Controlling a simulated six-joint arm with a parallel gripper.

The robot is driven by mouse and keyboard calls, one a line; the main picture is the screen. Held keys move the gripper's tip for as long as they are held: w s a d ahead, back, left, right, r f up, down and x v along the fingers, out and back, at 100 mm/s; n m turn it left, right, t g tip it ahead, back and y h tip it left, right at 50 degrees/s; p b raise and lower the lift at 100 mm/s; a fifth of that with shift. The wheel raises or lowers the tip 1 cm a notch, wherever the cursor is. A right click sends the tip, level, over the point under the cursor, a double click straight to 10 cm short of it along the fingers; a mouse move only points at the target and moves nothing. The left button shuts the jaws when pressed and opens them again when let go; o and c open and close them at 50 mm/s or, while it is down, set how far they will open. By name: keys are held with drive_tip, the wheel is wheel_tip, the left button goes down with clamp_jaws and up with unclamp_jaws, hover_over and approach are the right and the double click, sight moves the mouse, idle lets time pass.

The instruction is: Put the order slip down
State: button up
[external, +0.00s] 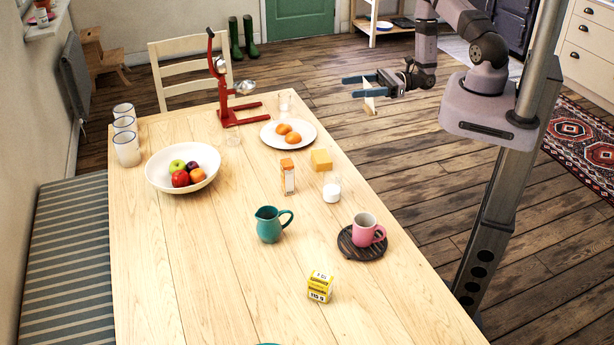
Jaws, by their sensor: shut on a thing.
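My gripper (358,87) has two blue fingers pointing left. It is shut on a small, thin, pale cream piece, which I take for the order slip (369,100). The slip stands roughly upright between the fingers, partly hidden by them; any writing is too small to see. In the picture the gripper and slip appear in the air over the floor, right of the table's far end. The wooden table (205,260) is below and to the left, apart from the slip.
A red stand (230,115) rises at the table's far end. Nearby are a plate of oranges (268,137), a glass (284,103) and a cheese-like block (321,160). A fruit bowl (155,178), teal jug (268,226), pink mug (364,228) and yellow box (320,287) stand nearer. The near-left tabletop is clear.

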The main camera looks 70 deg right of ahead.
wheel_tip(320, 180, down, 7)
drive_tip(key=s+a+m+t+h+b, duration=0.1)
drive_tip(key=s+a+m+h+b, duration=0.1)
drive_tip(key=b, duration=0.2)
drive_tip(key=shift+t+h+b, duration=0.3)
drive_tip(key=shift+t+b, duration=0.05)
drive_tip(key=shift+t, duration=0.05)
drive_tip(key=shift+s+f, duration=0.1)
